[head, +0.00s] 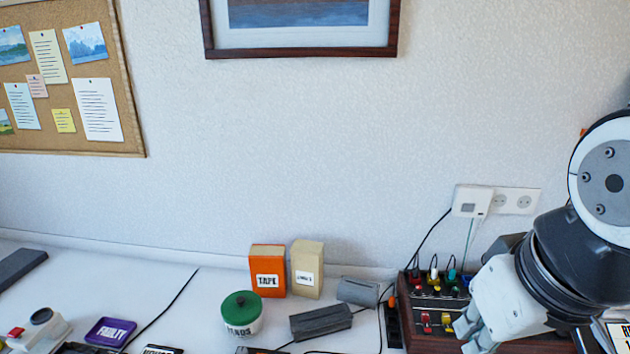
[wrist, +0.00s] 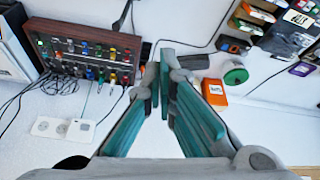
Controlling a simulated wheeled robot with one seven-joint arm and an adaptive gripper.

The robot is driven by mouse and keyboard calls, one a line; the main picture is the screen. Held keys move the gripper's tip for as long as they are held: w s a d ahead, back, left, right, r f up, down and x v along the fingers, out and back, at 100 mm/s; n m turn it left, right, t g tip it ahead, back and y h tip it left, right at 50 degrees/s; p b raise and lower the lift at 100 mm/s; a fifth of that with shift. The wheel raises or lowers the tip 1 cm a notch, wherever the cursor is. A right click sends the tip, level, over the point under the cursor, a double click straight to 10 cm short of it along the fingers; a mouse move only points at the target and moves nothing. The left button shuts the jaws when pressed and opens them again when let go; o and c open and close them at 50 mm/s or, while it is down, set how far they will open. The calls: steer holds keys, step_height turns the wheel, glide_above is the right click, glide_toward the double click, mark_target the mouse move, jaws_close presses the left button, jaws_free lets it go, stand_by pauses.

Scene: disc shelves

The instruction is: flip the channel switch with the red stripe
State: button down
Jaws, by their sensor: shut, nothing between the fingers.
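The channel box (head: 408,336), dark with reddish-brown sides, stands on the table at the right of the head view, against the wall. It carries rows of small coloured knobs, plugs and switches. Red-and-yellow pieces (head: 426,320) show on its front part; I cannot tell which switch has the red stripe. My gripper (head: 463,338) is in front of the box's right part, hiding some of it. In the wrist view the box (wrist: 60,32) is at upper left, and my gripper (wrist: 165,68) is shut and empty, right of the box. I cannot tell whether it touches anything.
An orange tape box (head: 267,270), a cream box (head: 307,268), a green-lidded tub (head: 241,312) and grey blocks (head: 320,322) stand left of the channel box. Cables run across the table. A wall socket (head: 515,201) with a white plug-in unit (head: 471,200) is above.

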steer(key=w+d+f+n+g+h, duration=0.1)
steer(key=w+d+n, duration=0.1)
steer(key=w+n, duration=0.35)
steer(key=n+g+y+b, duration=0.1)
steer(key=n+g, duration=0.1)
steer(key=n, duration=0.8)
glide_above(427, 325)
steer(key=s, duration=0.3)
step_height(427, 325, down, 17)
steer(key=f, duration=0.4)
steer(key=w+f+b, duration=0.1)
steer(key=f, duration=0.3)
steer(key=w+f+b, duration=0.1)
steer(key=f, duration=0.4)
steer(key=shift+a, duration=0.15)
steer(key=shift+w+f+g+p, duration=0.25)
steer(key=shift+f+g+p, duration=0.15)
steer(key=shift+p, duration=0.1)
steer(key=shift+w+d+f, duration=0.15)
steer(key=shift+w+d, duration=0.05)
